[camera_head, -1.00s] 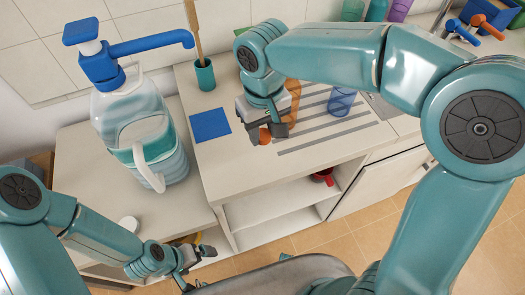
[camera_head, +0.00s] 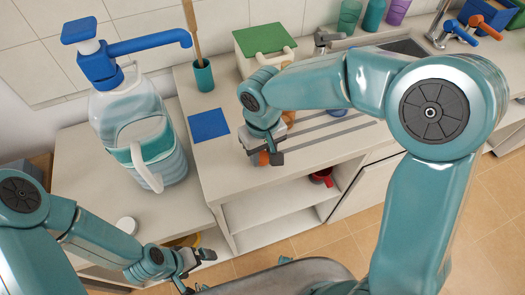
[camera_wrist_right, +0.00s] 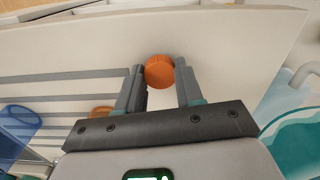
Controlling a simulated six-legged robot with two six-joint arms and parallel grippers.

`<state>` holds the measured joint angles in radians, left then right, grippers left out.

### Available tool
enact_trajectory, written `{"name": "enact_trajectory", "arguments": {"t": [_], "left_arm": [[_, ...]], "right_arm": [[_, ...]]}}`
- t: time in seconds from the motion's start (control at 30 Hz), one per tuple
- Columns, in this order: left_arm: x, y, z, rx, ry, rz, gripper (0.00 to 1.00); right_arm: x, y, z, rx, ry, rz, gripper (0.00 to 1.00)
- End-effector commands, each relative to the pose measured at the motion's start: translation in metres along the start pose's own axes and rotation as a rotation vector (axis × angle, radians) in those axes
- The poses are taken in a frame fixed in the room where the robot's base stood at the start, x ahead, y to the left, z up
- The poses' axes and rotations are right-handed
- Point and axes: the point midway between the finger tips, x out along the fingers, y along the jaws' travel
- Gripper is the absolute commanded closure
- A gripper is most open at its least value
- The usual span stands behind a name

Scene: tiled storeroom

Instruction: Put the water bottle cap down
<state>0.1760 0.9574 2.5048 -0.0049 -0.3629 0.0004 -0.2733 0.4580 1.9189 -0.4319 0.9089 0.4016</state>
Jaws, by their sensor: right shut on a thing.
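My right gripper (camera_head: 267,158) is shut on a round orange cap (camera_wrist_right: 158,72), which sits between its fingertips in the right wrist view. In the head view the cap (camera_head: 263,159) shows just beside the fingers, over the front of the counter (camera_head: 235,175). I cannot tell whether it touches the surface. A flat blue square (camera_head: 209,125) lies on the counter to the left of the gripper. My left gripper (camera_head: 194,268) is low at the bottom left, with its fingers apart and empty, in front of the shelves.
A large water jug (camera_head: 170,160) with a blue pump stands on the lower table at left, near a white disc (camera_head: 128,224). A green pot (camera_head: 203,75) and a green-lidded box (camera_head: 262,42) stand behind. A blue cup (camera_wrist_right: 18,125) is on the slatted area.

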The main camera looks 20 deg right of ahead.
Motion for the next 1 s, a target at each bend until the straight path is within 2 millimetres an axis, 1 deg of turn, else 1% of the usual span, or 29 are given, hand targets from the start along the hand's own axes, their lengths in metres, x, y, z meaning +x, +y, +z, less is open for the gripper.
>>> {"name": "enact_trajectory", "arguments": {"t": [0.03,0.17,0.2,0.23,0.27,0.53,0.67,0.7,0.77,1.0], "left_arm": [[0.003,-0.001,0.0,0.0,0.0,0.0,0.01],[0.006,-0.002,0.0,0.0,0.0,0.0,0.01],[0.005,-0.002,0.0,0.0,0.0,0.0,0.01],[0.004,-0.002,0.0,0.0,0.0,0.0,0.01],[0.004,-0.002,0.0,0.0,0.0,0.0,0.01],[0.003,-0.001,0.0,0.0,0.0,0.0,0.01],[-0.009,0.003,0.0,0.0,0.0,0.0,0.01],[-0.005,0.002,0.0,0.0,0.001,0.0,0.01],[-0.005,0.002,0.0,0.0,0.0,0.0,0.01],[-0.008,0.003,0.0,0.0,0.0,0.0,0.01]], "right_arm": [[0.004,0.0,0.0,0.0,0.0,0.0,1.0],[0.007,0.0,0.0,0.0,0.0,0.0,1.0],[0.005,0.0,0.0,0.0,0.0,0.0,0.51],[0.005,0.0,0.0,0.0,0.0,0.0,0.41],[0.005,0.0,0.0,0.0,0.0,0.0,0.38],[0.004,0.0,0.0,0.0,0.0,0.0,0.38],[-0.01,0.0,0.0,0.0,0.0,0.0,0.38],[-0.013,0.0,-0.001,0.001,0.003,0.0,0.38],[-0.025,0.0,-0.001,0.001,0.005,0.0,0.38],[-0.084,0.0,-0.001,0.001,0.006,-0.001,0.38]]}}
